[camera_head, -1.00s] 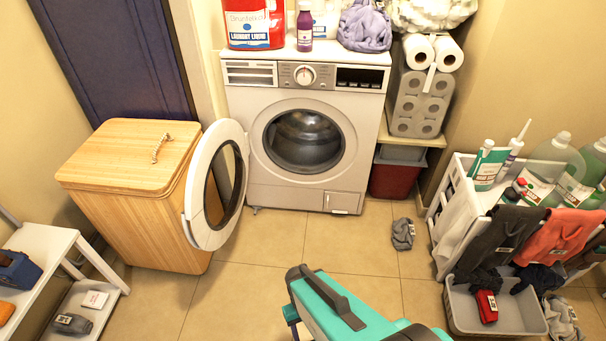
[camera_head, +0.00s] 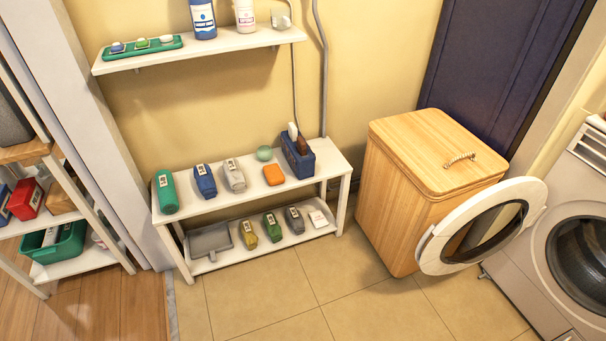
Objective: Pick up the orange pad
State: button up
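The orange pad (camera_head: 273,175) is a small rounded block lying flat on the top shelf of the low white bench (camera_head: 327,162). It lies between a grey-white rolled cloth (camera_head: 234,175) on its left and a dark blue caddy (camera_head: 298,158) on its right. A small green round item (camera_head: 264,154) sits just behind it. The pad is fully visible and nothing touches it from above. My gripper is not in view now.
The bench's lower shelf holds a grey dustpan (camera_head: 210,241), several rolled cloths and a white box (camera_head: 318,219). A wall shelf (camera_head: 236,43) hangs above. A wooden hamper (camera_head: 410,170) and the open washer door (camera_head: 437,250) stand right. Tiled floor (camera_head: 300,300) in front is clear.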

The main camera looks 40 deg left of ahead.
aim_at(275, 176)
jog(key=z, duration=0.6)
jog(key=i, duration=0.35)
jog(key=z, duration=0.5)
jog(key=k, duration=0.15)
jog(key=u, duration=3.1)
jog(key=i, duration=0.15)
